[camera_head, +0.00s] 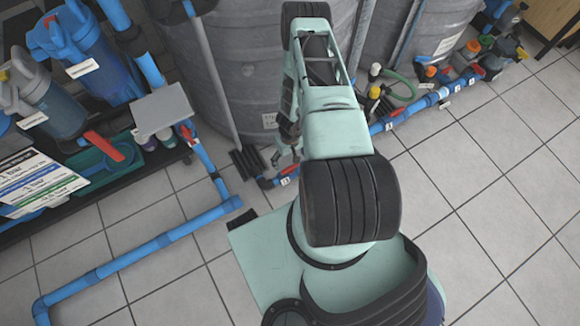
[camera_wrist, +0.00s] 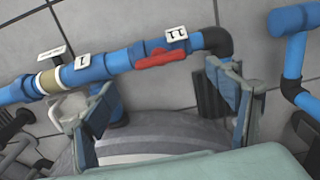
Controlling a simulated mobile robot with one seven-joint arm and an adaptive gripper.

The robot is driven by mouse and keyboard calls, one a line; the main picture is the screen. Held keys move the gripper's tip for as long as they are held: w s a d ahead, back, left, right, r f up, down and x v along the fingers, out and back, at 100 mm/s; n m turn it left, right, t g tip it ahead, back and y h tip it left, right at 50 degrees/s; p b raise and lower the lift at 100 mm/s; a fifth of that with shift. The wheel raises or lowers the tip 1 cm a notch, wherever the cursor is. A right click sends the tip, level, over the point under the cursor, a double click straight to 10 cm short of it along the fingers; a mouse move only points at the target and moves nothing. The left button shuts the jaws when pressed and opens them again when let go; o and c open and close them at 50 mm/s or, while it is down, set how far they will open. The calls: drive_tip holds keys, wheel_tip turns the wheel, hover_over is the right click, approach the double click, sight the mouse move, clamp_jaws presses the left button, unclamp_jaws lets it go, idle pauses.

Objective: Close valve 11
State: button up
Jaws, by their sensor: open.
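Valve 11 has a red handle (camera_wrist: 163,58) on a blue pipe (camera_wrist: 122,60) in the wrist view. The handle lies roughly along the pipe. A white tag reading 11 (camera_wrist: 176,35), upside down in the picture, sits just above it. My gripper (camera_wrist: 166,88) is open and empty. In the head view my gripper (camera_head: 283,153) is small and partly hidden by my arm, close to a red handle (camera_head: 290,172) on the floor pipe.
Another tag (camera_wrist: 83,61) sits on the pipe to the left, near a beige ring. A black elbow (camera_wrist: 217,42) ends the pipe at right. Large grey tanks (camera_head: 250,60) stand behind my gripper. Tiled floor is open at right (camera_head: 490,200).

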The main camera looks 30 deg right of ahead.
wheel_tip(320, 180, down, 8)
drive_tip(key=b, duration=0.2)
drive_tip(key=shift+f+b, duration=0.15)
drive_tip(key=shift+b, duration=0.25)
drive_tip(key=c, duration=1.2)
drive_tip(key=shift+o, duration=0.2)
